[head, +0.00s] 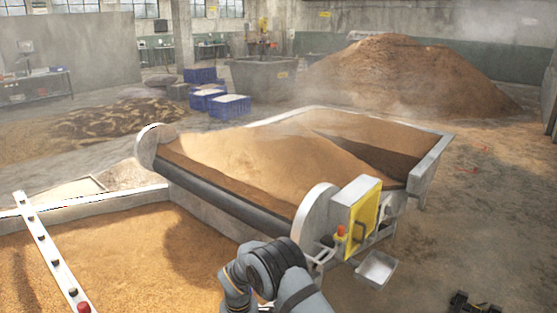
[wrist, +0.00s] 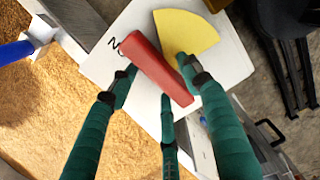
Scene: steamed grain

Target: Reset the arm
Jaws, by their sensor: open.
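My gripper (wrist: 158,78) has green fingers and shows in the wrist view. It is open, with its fingertips spread around a red lever (wrist: 160,70). I cannot tell whether any fingertip touches the lever. The lever lies slantwise over a white panel (wrist: 225,70) with a yellow sector (wrist: 187,32) and a black letter "N" at its left. In the head view my grey arm (head: 268,272) rises from the bottom edge, near the machine's end. My fingers cannot be made out there.
A long machine heaped with brown grain (head: 260,160) has a yellow-framed box (head: 362,208) at its near end. A metal tray (head: 376,268) sits below it. A grain bed (head: 130,250) with a white rail (head: 52,250) lies left. Open floor is at right.

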